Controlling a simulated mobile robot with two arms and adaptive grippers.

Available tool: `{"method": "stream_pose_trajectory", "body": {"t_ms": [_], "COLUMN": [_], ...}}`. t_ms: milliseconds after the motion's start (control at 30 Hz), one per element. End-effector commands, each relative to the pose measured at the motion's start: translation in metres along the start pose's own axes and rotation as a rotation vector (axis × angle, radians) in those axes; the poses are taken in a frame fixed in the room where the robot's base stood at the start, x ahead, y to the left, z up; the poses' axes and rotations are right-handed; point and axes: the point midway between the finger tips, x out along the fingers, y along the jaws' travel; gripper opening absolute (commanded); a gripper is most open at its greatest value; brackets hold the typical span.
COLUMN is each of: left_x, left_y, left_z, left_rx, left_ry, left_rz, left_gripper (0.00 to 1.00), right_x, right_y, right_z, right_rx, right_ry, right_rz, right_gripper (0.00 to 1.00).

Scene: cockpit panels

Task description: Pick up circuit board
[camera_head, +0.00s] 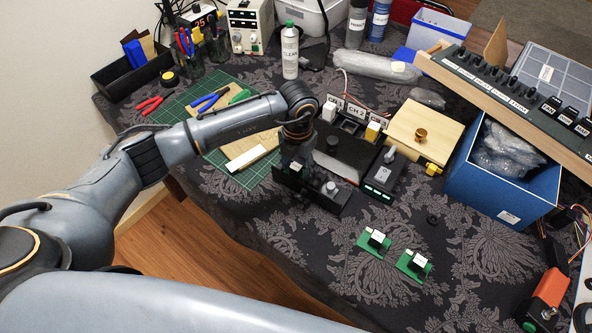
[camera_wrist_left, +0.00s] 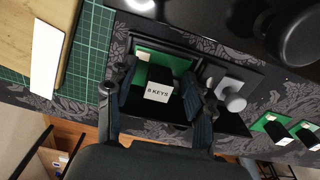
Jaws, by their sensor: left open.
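A green circuit board with a black block labelled "8 KEYS" (camera_wrist_left: 158,88) sits in a black tray (camera_wrist_left: 232,122) in the left wrist view. My left gripper (camera_wrist_left: 163,88) is open, with one finger on each side of the block. In the head view my left gripper (camera_head: 294,168) points down over the same black tray (camera_head: 325,203) and mostly hides the board. Two more green circuit boards with white labels, a nearer one (camera_head: 413,265) and a farther one (camera_head: 374,242), lie on the cloth to the right. My right gripper is not in view.
A black panel with a knob and a small black box (camera_head: 383,175) stand close by the tray. A green cutting mat (camera_head: 238,170) with tools lies to the left. A blue box (camera_head: 500,190) stands at the right. The cloth around the two loose boards is mostly clear.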

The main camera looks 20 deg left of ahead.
Motion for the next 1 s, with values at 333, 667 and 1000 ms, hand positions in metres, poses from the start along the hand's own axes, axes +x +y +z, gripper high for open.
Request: {"method": "stream_pose_trajectory", "body": {"t_ms": [333, 667, 1000], "left_x": [0.000, -0.001, -0.043], "left_y": [0.000, 0.000, 0.001], "left_z": [0.000, 0.000, 0.002], "left_rx": [0.000, 0.000, 0.001], "left_ry": [0.000, -0.001, -0.007], "left_rz": [0.000, 0.000, 0.001], "left_gripper": [0.20, 0.00, 0.00], "right_x": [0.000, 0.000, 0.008], "right_y": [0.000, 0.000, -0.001], "right_z": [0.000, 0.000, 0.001], "right_rx": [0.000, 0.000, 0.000], "right_ry": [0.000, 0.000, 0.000], "right_rz": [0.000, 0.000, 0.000], "right_gripper": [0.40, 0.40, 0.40]}}
